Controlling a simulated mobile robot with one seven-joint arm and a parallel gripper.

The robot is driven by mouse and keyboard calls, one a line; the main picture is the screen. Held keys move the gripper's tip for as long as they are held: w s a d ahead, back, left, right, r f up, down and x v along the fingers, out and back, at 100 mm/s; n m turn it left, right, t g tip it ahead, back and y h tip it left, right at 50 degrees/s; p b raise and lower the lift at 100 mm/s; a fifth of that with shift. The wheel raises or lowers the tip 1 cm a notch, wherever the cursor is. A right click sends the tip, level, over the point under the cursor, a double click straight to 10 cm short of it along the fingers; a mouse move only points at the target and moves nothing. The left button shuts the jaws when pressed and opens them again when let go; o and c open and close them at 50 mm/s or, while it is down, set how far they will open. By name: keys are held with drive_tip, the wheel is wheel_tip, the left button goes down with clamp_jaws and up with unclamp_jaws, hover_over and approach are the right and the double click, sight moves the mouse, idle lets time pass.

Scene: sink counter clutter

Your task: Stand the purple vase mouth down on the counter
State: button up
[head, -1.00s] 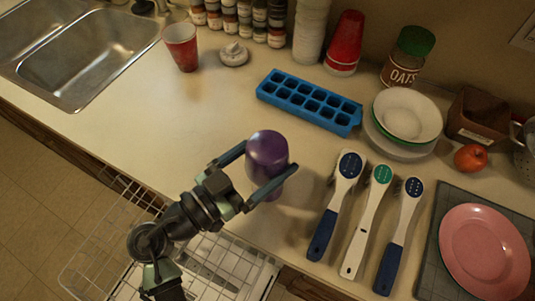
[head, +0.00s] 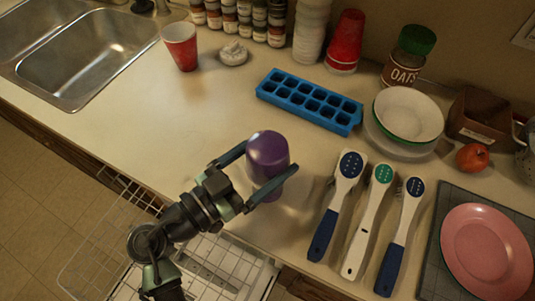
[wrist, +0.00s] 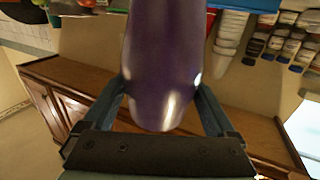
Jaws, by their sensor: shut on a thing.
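The purple vase (head: 267,152) is between the two fingers of my gripper (head: 268,162), near the front edge of the counter (head: 190,120). My gripper is shut on it from the front left. In the head view its upper end looks closed and rounded, and a narrower part shows below the fingers. No mouth opening is visible. In the wrist view the purple vase (wrist: 165,75) fills the middle, with its rounded end near the palm and its other end out of frame. I cannot tell whether its lower end touches the counter.
Three brushes (head: 338,200) lie right of the vase. A blue ice tray (head: 310,100) lies behind it. A pink plate (head: 485,250) on a grey mat is at far right. An open dishwasher rack (head: 215,262) is below the counter edge. Counter left of the vase is clear.

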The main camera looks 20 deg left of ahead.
drive_tip(key=shift+f+b, duration=0.25)
drive_tip(key=shift+b, duration=0.15)
drive_tip(key=o, duration=1.5)
drive_tip(key=b+v, duration=0.3)
drive_tip(key=v, duration=1)
